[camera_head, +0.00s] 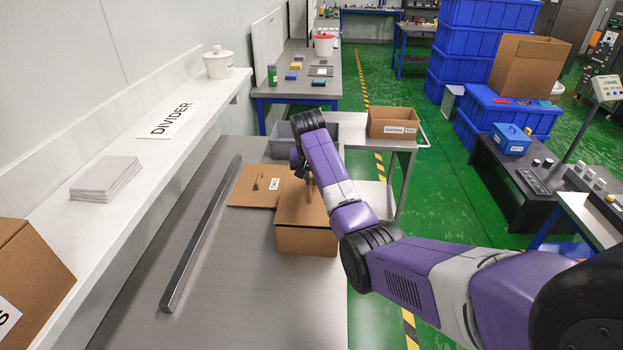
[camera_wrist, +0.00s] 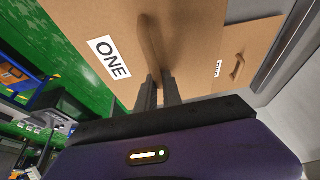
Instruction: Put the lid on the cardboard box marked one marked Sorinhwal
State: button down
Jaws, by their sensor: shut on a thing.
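My gripper (camera_head: 304,176) is shut on the upright handle of a flat brown lid marked ONE; the wrist view shows the fingers (camera_wrist: 158,88) on that handle. The lid (camera_wrist: 105,35) fills the upper middle of the wrist view. In the head view the lid (camera_head: 292,214) lies level over a cardboard box (camera_head: 305,242) on the grey metal table. I cannot tell whether it is fully seated. The box's own label is hidden. A second lid, marked TWO (camera_head: 250,188), lies flat to the left, and also shows in the wrist view (camera_wrist: 250,45).
A long metal bar (camera_head: 200,238) lies on the table at the left. An open cardboard box marked TWO (camera_head: 391,124) and a grey bin (camera_head: 283,146) stand behind. A white shelf (camera_head: 150,160) runs along the left wall. The near table is clear.

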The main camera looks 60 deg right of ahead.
jog(key=shift+f, duration=0.55)
dwell(1.0)
jog(key=c, duration=0.9)
grip_release()
jog(key=shift+c, duration=0.2)
jog(key=shift+r, duration=3.5)
